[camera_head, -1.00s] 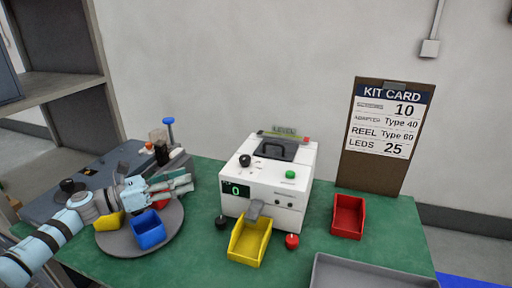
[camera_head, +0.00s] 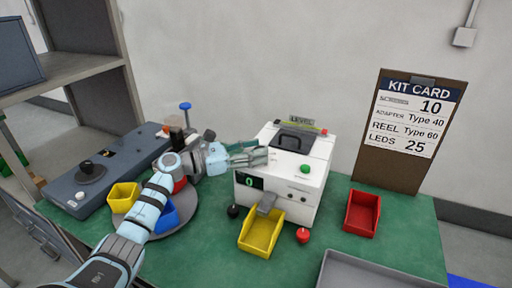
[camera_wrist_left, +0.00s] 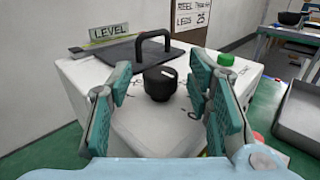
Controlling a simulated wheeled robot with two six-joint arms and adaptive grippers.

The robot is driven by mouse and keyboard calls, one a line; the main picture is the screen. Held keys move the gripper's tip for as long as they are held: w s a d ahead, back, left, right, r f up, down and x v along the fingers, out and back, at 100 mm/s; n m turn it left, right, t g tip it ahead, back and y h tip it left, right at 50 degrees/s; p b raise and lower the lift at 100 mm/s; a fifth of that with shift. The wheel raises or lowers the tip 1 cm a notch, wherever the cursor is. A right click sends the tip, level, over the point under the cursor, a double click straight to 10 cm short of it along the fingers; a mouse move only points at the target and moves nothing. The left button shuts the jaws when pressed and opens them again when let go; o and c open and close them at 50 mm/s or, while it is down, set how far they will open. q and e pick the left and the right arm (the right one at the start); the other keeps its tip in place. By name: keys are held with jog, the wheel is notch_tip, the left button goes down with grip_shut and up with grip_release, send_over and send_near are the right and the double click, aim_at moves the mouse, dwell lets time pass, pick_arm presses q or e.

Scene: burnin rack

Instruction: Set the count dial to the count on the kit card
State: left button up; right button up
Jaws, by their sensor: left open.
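The white machine (camera_head: 296,178) stands on the green table with a display (camera_head: 249,181) reading 0. In the left wrist view, a black dial (camera_wrist_left: 160,83) with a white mark sits on the machine's top, ringed by small printed marks too small to read. My left gripper (camera_head: 250,156) is open over the machine's top left, its fingers on either side of the dial and seemingly apart from it. It hides the dial in the head view. The kit card (camera_head: 413,116) on a brown board shows 10 in its top row, adapter Type 40, reel Type 60 and LEDs 25. My right gripper is not in view.
A green button (camera_head: 306,169) and a black handle (camera_head: 295,139) are on the machine's top. A yellow bin (camera_head: 261,236) and red knob (camera_head: 303,236) are in front. A red bin (camera_head: 362,212) and grey tray (camera_head: 370,272) lie right. A turntable with bins stands left.

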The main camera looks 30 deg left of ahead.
pick_arm(q)
jog(key=shift+w+d, duration=0.1)
jog(key=shift+d, duration=0.05)
jog(key=shift+c, duration=0.3)
